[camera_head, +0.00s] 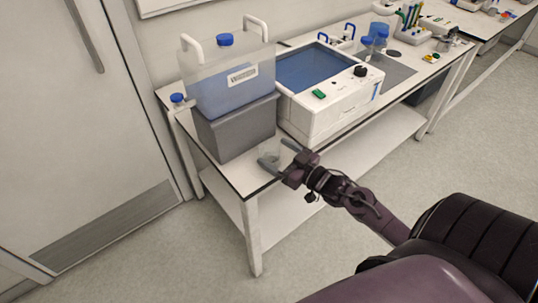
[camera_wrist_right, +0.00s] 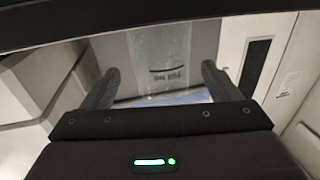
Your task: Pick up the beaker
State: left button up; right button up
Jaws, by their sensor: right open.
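The beaker (camera_head: 269,150) is clear glass and hard to make out. It stands on the front corner of the white bench, before the grey box. My right gripper (camera_head: 279,155) is open at the bench edge, with its fingers pointing at the beaker. In the right wrist view the beaker (camera_wrist_right: 160,50) shows as a faint clear shape with dark markings, ahead and between the two spread fingers of the right gripper (camera_wrist_right: 160,72). I cannot tell whether the fingertips reach around it. My left gripper is not in view.
A grey box (camera_head: 238,128) with a blue-tinted clear tank (camera_head: 230,85) on it stands close behind the beaker. A white water bath (camera_head: 325,112) stands to the right. A small blue-capped bottle (camera_head: 178,101) is at the left. The floor before the bench is clear.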

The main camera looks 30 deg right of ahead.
aim_at(262, 146)
jog(key=x, duration=0.2)
jog(key=f+x, duration=0.1)
jog(key=x, duration=0.1)
jog(key=shift+w+a, duration=0.1)
jog(key=shift+a, duration=0.05)
jog(key=shift+w, duration=0.2)
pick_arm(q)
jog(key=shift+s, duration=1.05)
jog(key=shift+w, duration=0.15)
pick_arm(e)
jog(key=c, duration=1.2)
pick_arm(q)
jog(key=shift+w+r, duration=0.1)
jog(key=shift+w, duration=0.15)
pick_arm(e)
jog(key=shift+r, duration=0.1)
jog(key=shift+r, duration=0.1)
